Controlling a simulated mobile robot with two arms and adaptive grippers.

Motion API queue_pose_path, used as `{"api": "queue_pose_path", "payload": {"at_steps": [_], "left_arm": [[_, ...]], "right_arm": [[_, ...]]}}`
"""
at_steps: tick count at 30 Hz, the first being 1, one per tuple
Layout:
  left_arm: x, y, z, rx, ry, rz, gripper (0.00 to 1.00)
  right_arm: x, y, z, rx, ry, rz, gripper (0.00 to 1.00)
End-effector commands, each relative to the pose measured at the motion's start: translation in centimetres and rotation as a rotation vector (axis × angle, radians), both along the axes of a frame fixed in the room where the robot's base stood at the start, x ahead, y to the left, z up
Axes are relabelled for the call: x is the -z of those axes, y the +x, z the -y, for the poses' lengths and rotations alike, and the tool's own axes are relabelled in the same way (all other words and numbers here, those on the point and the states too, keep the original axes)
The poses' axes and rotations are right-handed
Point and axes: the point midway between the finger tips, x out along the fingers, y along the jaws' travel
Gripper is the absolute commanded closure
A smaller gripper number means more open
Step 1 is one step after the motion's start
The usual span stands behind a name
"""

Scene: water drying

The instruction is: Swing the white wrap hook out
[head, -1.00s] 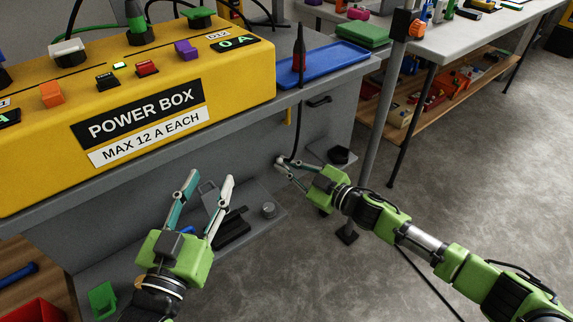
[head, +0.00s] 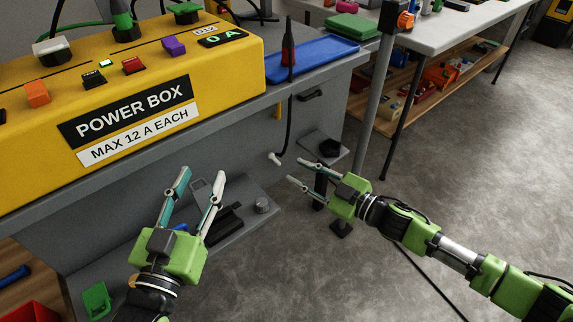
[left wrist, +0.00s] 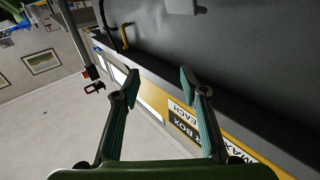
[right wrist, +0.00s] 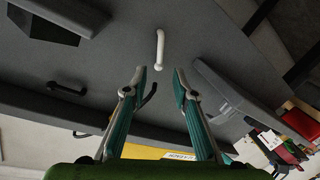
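The white wrap hook (head: 274,158) is a small white bar on the grey bench front, low beside the hanging black cable (head: 289,130). It also shows in the right wrist view (right wrist: 159,48), beyond the fingertips and apart from them. I cannot tell how far it is swung. My right gripper (head: 297,172) is open and empty, just right of the hook; its parted fingers also show in the right wrist view (right wrist: 159,78). My left gripper (head: 201,187) is open and empty, in front of the bench and left of the hook.
A yellow hook (head: 278,111) sits higher on the bench front. The yellow power box (head: 215,75) and a blue tray (head: 330,52) stand on the bench. A grey lower ledge (head: 262,190) holds small items. A grey post (head: 368,110) stands behind my right gripper.

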Motion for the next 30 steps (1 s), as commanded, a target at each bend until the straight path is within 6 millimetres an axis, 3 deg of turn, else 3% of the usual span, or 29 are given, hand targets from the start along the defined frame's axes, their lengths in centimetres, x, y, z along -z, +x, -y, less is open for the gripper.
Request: {"api": "queue_pose_path", "payload": {"at_steps": [7, 17, 19, 21, 26, 30], "left_arm": [[0.0, 0.0, 0.0, 0.000, 0.000, 0.000, 0.60], [0.0, 0.0, 0.0, 0.000, 0.000, 0.001, 0.60], [0.0, 0.0, 0.0, 0.000, 0.000, 0.002, 0.60], [-0.3, 0.1, 0.1, 0.001, -0.006, 0.025, 0.60], [-3.8, 0.0, 0.4, 0.011, -0.054, 0.234, 0.60], [-9.1, -2.4, 0.5, 0.031, -0.131, 0.555, 0.60]], "right_arm": [[-0.2, -2.4, 2.4, 0.001, 0.001, -0.002, 0.74], [-0.4, -2.7, 2.7, 0.000, 0.001, 0.001, 0.74], [-0.3, -2.7, 2.7, 0.000, 0.001, 0.000, 0.83], [0.0, -2.8, 2.5, -0.003, 0.008, 0.004, 0.83], [1.9, -3.6, 0.9, -0.012, 0.057, 0.051, 0.83], [3.6, -4.4, -0.5, 0.004, 0.129, 0.136, 0.83]]}}
